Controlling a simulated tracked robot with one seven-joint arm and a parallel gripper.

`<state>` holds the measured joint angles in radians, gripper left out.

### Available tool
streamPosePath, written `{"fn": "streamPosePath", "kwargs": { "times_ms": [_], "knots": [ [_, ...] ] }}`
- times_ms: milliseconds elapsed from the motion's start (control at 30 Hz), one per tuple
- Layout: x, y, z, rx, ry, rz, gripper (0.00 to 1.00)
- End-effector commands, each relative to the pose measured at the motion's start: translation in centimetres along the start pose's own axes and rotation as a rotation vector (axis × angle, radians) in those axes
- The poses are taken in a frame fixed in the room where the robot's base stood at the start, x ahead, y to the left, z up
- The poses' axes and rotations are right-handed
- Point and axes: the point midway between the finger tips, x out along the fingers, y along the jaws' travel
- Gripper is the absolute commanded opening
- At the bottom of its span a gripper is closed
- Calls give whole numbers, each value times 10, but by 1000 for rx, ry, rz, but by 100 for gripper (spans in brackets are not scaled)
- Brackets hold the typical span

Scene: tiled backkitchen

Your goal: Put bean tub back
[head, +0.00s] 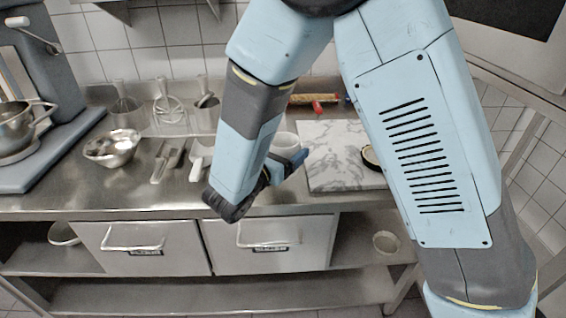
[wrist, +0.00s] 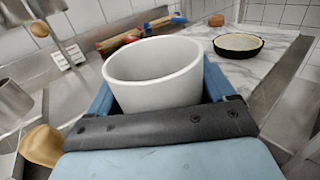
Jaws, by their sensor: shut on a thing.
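The bean tub, a plain white round tub (wrist: 155,78), fills the middle of the wrist view, its open rim tilted toward the camera. No beans show in the part of its inside that I see. My gripper (wrist: 158,88) is shut on it, with a blue finger on either side. In the head view the tub (head: 286,141) shows partly behind my arm. There my gripper (head: 288,162) is over the front part of the steel counter, left of the marble board (head: 325,178). The tub's underside is hidden.
A dark round dish with pale filling (wrist: 238,44) sits on the marble board. A rolling pin (head: 315,99) lies behind. Steel bowl (head: 112,147), utensils and mixer (head: 22,165) occupy the left counter. Below are drawers (head: 268,245) and an open shelf with a pale round container (head: 386,242).

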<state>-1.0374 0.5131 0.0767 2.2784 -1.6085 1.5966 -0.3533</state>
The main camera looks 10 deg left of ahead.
Motion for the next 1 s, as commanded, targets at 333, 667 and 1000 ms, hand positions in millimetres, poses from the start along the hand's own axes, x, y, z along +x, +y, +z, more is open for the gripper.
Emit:
{"fn": "streamPosePath", "kwargs": {
  "times_ms": [333,667,1000],
  "knots": [
    [10,11,-18,1,-1,-1,36],
    [12,13,-50,1,-1,0,36],
    [12,13,-52,2,-1,0,36]
  ]
}}
